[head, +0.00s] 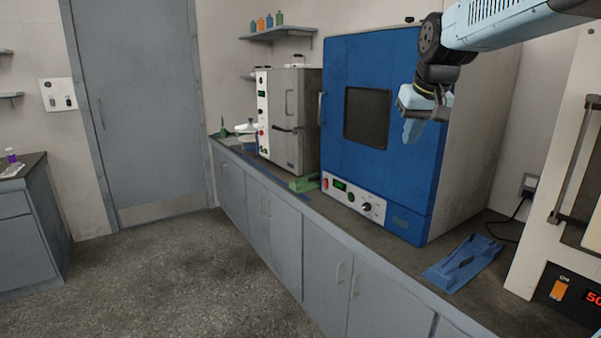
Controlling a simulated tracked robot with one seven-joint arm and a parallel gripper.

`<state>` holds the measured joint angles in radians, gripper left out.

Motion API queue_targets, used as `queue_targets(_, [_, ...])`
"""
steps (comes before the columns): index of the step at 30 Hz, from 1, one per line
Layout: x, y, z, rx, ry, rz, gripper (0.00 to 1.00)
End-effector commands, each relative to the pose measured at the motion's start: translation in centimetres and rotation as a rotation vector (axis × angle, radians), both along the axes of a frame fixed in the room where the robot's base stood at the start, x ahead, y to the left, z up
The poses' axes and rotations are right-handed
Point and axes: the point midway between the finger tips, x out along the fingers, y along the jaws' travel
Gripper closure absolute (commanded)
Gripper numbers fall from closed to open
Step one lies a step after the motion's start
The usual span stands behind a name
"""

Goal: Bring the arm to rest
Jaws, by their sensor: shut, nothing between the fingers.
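My gripper (411,131) hangs at the upper right in the head view, at the end of my light blue arm. Its fingers point down and are together, with nothing between them. It shows in front of the right part of the blue oven (353,58), above the counter. I cannot tell how far it is from the oven door. The arm comes in from the top right corner.
The grey counter (392,264) carries the blue oven, a smaller grey-white oven (291,105), a green item (303,184) and a blue holder (461,262). A white appliance (545,165) stands at the right. The floor (190,270) at left is clear.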

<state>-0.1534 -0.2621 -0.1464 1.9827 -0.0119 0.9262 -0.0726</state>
Motion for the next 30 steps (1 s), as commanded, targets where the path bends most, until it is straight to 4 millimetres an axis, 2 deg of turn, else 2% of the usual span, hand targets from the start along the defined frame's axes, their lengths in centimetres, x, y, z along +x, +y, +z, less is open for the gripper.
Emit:
queue_targets(1, [-2.0, -0.1, -0.4, 0.005, -0.002, -0.005, 1.0])
queue_targets(9, [-11.2, 0.0, -3.7, 0.02, -0.002, -0.03, 1.0])
queue_targets(15, [-17.3, 0.4, -7.2, 0.017, -0.002, -0.053, 1.0])
queue_targets(18, [-19.6, 0.5, -8.8, 0.014, 0.0, -0.064, 1.0])
queue_targets(24, [-22.0, 0.7, -10.7, 0.009, 0.0, -0.076, 1.0])
queue_targets(30, [-22.3, 0.7, -11.1, 0.008, 0.002, -0.079, 1.0])
